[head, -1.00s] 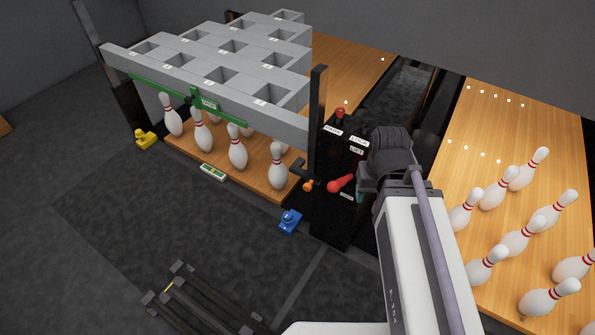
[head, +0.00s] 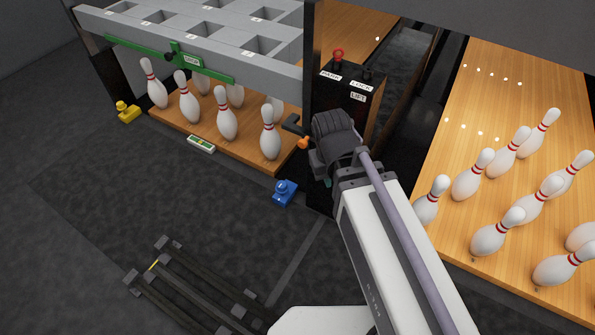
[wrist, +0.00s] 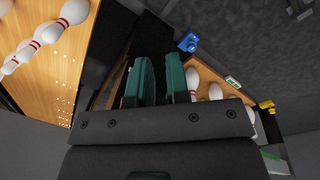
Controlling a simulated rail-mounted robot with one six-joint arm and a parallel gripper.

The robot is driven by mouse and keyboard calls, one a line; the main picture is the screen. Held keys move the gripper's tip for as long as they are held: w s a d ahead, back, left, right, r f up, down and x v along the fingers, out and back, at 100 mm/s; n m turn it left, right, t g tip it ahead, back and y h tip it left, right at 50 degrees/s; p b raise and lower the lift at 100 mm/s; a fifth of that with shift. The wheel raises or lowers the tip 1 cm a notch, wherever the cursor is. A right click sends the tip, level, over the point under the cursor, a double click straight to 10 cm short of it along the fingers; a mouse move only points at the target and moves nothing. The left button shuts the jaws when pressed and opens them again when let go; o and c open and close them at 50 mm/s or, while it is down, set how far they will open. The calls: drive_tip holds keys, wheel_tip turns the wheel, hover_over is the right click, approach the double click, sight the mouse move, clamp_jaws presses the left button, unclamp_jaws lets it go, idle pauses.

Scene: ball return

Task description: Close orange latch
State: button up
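The orange latch (head: 304,142) is a small orange knob beside a dark bracket (head: 294,124) on the black post at the right end of the pin deck. My gripper (head: 325,182) is just right of and below it in the head view, mostly hidden behind my wrist. In the wrist view, my gripper (wrist: 160,75) shows two teal fingers with a narrow gap and nothing clearly held between them. I cannot make out the latch in the wrist view. Whether a finger touches it cannot be told.
A black box with a red knob (head: 338,55) stands behind my wrist. A blue block (head: 285,192) and a yellow block (head: 127,111) sit on the floor before the deck. White pins (head: 226,122) stand on the deck. Several pins (head: 505,235) fill the right lane.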

drive_tip(key=w+a+f+n+t+h+b, duration=0.1)
drive_tip(key=a+f+n+b, duration=0.1)
drive_tip(key=f+b, duration=0.3)
drive_tip(key=w+a+f+n+t+h+b, duration=0.1)
drive_tip(key=a+f+n+b, duration=0.1)
drive_tip(key=f+b, duration=0.3)
drive_tip(key=w+a+f+n+t+h+b, duration=0.1)
drive_tip(key=a+f+n+b, duration=0.1)
drive_tip(key=f+b, duration=0.3)
drive_tip(key=shift+w+f, duration=0.15)
drive_tip(key=shift+f, duration=0.55)
drive_tip(key=shift+w+f, duration=0.1)
drive_tip(key=shift+f, duration=0.6)
clamp_jaws()
drive_tip(key=n+t+h+b, duration=0.4)
drive_tip(key=n+t+b, duration=0.8)
drive_tip(key=n, duration=0.9)
approach(302, 145)
drive_tip(key=x, duration=0.6)
drive_tip(key=shift+w, duration=0.3)
drive_tip(key=shift+w+d+f, duration=0.1)
drive_tip(key=shift+w+d, duration=0.2)
drive_tip(key=shift+w, duration=0.1)
